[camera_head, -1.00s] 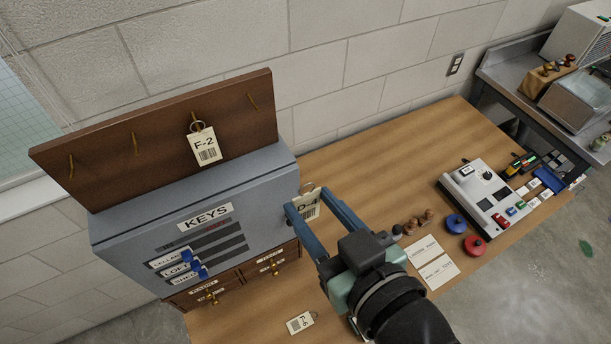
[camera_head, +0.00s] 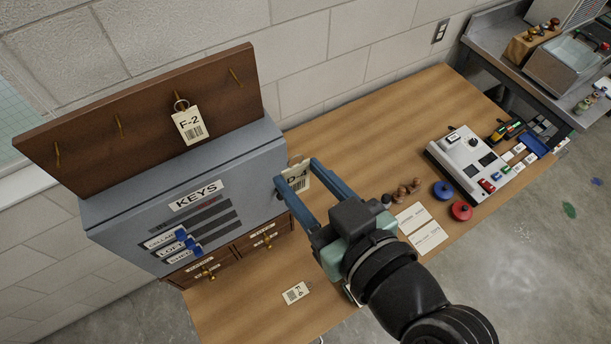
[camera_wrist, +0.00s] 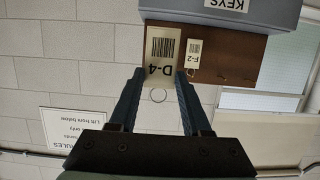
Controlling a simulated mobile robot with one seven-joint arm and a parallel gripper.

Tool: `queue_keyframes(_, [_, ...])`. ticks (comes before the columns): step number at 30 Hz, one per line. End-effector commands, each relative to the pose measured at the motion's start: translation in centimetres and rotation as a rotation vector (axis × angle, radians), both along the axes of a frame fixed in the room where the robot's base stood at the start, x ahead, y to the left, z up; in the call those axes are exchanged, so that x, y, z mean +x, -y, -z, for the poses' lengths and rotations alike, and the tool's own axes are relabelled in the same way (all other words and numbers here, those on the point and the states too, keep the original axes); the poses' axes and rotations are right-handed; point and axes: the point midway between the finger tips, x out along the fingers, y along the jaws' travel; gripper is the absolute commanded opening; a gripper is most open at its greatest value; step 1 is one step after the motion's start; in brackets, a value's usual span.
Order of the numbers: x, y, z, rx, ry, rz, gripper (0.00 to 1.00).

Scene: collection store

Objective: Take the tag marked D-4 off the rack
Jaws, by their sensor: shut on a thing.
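The D-4 tag (camera_head: 297,178) is a cream card with a barcode. My gripper (camera_head: 297,174) is shut on it, with one blue finger at each side edge, by the cabinet's right side and clear of the rack. In the wrist view the D-4 tag (camera_wrist: 161,48) appears upside down between the fingertips (camera_wrist: 160,74), with its thin ring (camera_wrist: 158,95) between the fingers. The rack (camera_head: 85,150) is a brown board with brass hooks above the grey cabinet. The F-2 tag (camera_head: 189,125) hangs on one hook by its ring; the other visible hooks are bare.
The grey KEYS cabinet (camera_head: 262,160) stands left of my gripper. The F-6 tag (camera_head: 295,292) lies on the wooden table (camera_head: 350,125). Small brown knobs (camera_head: 402,190), two white cards (camera_head: 422,227), blue and red discs and a white device (camera_head: 468,160) are to the right. The table's back middle is clear.

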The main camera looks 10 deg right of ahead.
Motion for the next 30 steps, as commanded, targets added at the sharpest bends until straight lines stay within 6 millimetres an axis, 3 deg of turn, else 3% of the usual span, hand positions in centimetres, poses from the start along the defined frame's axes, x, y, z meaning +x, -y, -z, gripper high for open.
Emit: queue_keyframes(30, [-2.1,0.7,-0.2,0.0,-0.001,0.001,0.0])
